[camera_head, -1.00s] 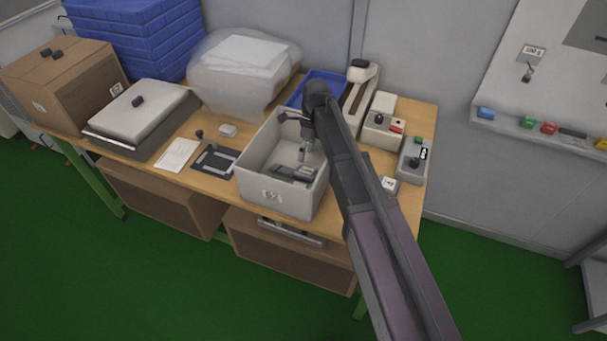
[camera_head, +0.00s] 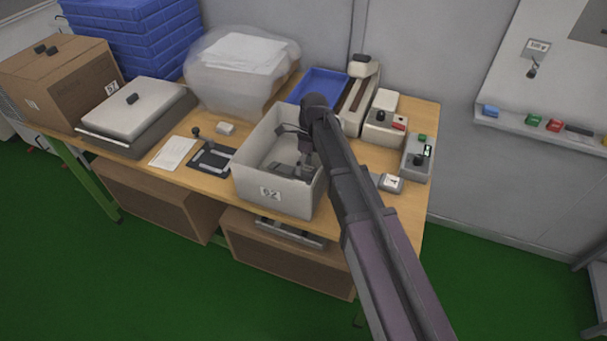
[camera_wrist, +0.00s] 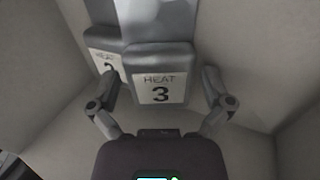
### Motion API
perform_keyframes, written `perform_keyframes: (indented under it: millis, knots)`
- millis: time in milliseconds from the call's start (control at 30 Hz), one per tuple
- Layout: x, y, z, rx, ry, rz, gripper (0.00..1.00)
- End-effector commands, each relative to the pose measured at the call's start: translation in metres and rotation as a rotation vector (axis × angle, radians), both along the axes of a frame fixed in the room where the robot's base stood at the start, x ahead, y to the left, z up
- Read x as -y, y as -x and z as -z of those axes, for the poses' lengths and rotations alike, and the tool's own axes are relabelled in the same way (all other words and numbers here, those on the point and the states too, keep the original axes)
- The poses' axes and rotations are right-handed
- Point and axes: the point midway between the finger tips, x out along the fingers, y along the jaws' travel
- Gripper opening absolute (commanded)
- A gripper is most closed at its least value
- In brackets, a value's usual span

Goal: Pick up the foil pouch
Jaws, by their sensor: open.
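In the wrist view, a grey foil pouch (camera_wrist: 160,60) with a white label reading "HEAT 3" lies between the two fingers of my gripper (camera_wrist: 160,79). The fingers are spread, one on each side of it; I cannot tell whether they touch it. A second, similar pouch (camera_wrist: 103,42) lies partly behind it on the left, its label half covered. Both are inside a pale bin marked 62 (camera_head: 276,192). In the head view my gripper (camera_head: 304,172) reaches down into this bin, and its front wall and my arm hide most of the contents.
The bin's walls stand close around my gripper. A blue tray (camera_head: 318,86) is behind the bin, grey control boxes (camera_head: 416,157) are to the right, and a black fixture (camera_head: 210,158) is to the left. A bagged white stack (camera_head: 235,75) stands behind left.

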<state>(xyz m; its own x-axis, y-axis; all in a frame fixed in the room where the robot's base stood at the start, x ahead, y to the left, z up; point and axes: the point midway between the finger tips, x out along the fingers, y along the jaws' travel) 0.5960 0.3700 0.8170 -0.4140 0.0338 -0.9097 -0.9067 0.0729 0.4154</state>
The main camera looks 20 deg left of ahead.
Motion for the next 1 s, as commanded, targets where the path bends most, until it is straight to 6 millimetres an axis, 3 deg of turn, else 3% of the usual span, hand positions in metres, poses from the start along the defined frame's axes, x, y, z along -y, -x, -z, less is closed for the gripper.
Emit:
perform_keyframes:
  millis: [533, 567, 767, 833, 867, 1000]
  knots:
    - [-0.0006, 0.0004, -0.0001, 0.000, 0.000, -0.001, 1.00]
    - [-0.0006, 0.0004, -0.0001, 0.000, 0.000, -0.001, 0.97]
    - [-0.0007, 0.0006, -0.0001, 0.000, 0.000, -0.001, 0.38]
    - [-0.0007, 0.0006, -0.0001, 0.000, 0.000, -0.001, 0.38]
    - [-0.0009, 0.0007, -0.0001, 0.000, 0.000, -0.001, 0.31]
    - [-0.0009, 0.0007, 0.0000, 0.000, 0.000, -0.001, 0.30]
